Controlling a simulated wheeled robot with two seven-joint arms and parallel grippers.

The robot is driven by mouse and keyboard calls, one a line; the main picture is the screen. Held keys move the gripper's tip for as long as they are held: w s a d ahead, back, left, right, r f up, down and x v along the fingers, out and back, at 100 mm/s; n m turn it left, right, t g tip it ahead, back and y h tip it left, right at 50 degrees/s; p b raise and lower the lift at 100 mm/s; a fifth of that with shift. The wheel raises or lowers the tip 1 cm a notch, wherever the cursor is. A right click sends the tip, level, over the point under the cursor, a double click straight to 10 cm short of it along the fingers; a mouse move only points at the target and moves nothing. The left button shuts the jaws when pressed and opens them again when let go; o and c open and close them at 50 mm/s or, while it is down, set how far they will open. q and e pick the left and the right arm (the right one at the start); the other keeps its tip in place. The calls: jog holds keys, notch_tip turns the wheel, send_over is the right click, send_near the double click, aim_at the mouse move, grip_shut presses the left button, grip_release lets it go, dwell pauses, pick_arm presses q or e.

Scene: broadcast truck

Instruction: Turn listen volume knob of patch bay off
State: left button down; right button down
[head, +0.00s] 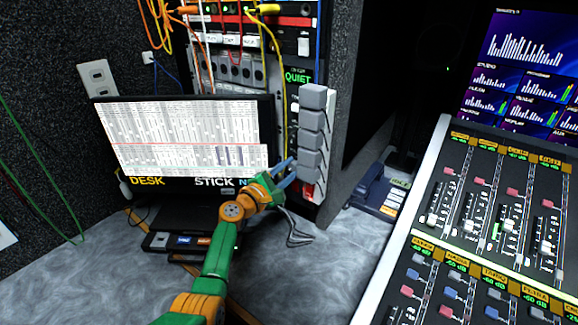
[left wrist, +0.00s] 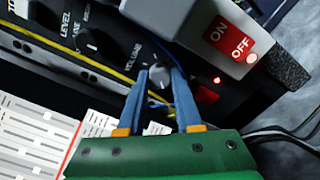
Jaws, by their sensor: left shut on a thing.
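The listen volume knob (left wrist: 157,74) is a small grey round knob on the black patch bay panel (left wrist: 104,62), with lettering ending in "VOLUME" beside it. My left gripper (left wrist: 158,80) has its two blue fingers on either side of this knob, shut on it. In the head view my left gripper (head: 284,174) reaches the lower right of the rack, just right of the monitor; the knob is hidden there. A red ON/OFF label (left wrist: 230,42) and a small lit red light show beside the knob. My right gripper is not in view.
Yellow and blue cables (left wrist: 75,66) run close along the panel. A mixing console (head: 480,215) fills the right side. The grey desk (head: 300,285) is clear in front.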

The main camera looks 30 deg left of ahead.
pick_arm(q)
jog(key=n+p, duration=0.2)
jog(key=n, duration=0.3)
jog(key=shift+f+n+p, duration=0.1)
jog(key=shift+n+p, duration=0.4)
jog(key=shift+n, duration=0.9)
jog(key=shift+d, duration=0.1)
jog(key=c, duration=0.6)
grip_release()
jog(key=shift+s, duration=0.1)
